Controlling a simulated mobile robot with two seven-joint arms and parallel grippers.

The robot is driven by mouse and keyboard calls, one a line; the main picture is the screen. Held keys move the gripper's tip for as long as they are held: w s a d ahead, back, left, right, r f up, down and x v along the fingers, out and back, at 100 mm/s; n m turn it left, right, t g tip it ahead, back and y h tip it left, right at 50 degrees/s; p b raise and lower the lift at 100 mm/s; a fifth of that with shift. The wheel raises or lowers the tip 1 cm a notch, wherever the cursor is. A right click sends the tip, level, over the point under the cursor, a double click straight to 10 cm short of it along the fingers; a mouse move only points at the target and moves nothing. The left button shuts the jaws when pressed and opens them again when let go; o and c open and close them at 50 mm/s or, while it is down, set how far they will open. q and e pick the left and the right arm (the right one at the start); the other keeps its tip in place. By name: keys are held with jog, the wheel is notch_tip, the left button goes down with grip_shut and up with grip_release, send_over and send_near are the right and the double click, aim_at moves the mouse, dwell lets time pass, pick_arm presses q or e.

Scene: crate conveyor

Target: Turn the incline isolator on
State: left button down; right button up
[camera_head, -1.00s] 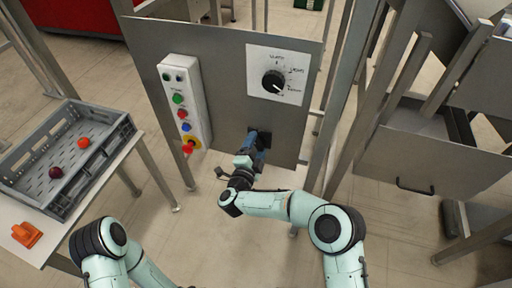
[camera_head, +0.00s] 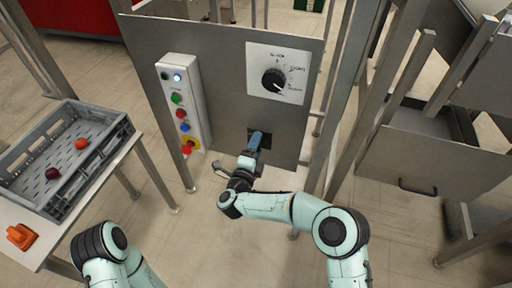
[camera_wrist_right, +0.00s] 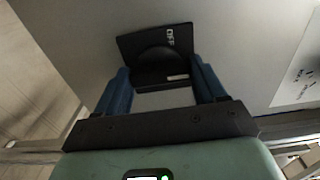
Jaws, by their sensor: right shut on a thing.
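The incline isolator is a black switch on the grey panel. In the head view its dark plate (camera_head: 265,137) shows low on the panel, mostly hidden behind my right gripper (camera_head: 257,138). In the right wrist view the isolator (camera_wrist_right: 154,42) shows its black plate with the white word OFF at its upper right. There the blue fingers of my right gripper (camera_wrist_right: 162,88) stand on both sides of its black handle, shut on it. My left gripper is out of view; only part of my left arm shows at the lower left.
A button box (camera_head: 184,105) with a lit white lamp is left of the isolator, and a dial plate (camera_head: 300,62) is above it. A grey crate (camera_head: 112,142) with two small round things stands on the left table. A metal post is close on the right.

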jog(key=shift+a, duration=0.1)
jog(key=o, duration=1)
jog(key=shift+o, duration=0.2)
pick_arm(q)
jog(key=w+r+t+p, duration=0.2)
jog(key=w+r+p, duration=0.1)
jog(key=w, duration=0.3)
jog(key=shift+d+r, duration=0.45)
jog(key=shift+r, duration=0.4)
pick_arm(e)
jog(key=v, duration=1.3)
jog(key=shift+s, duration=0.2)
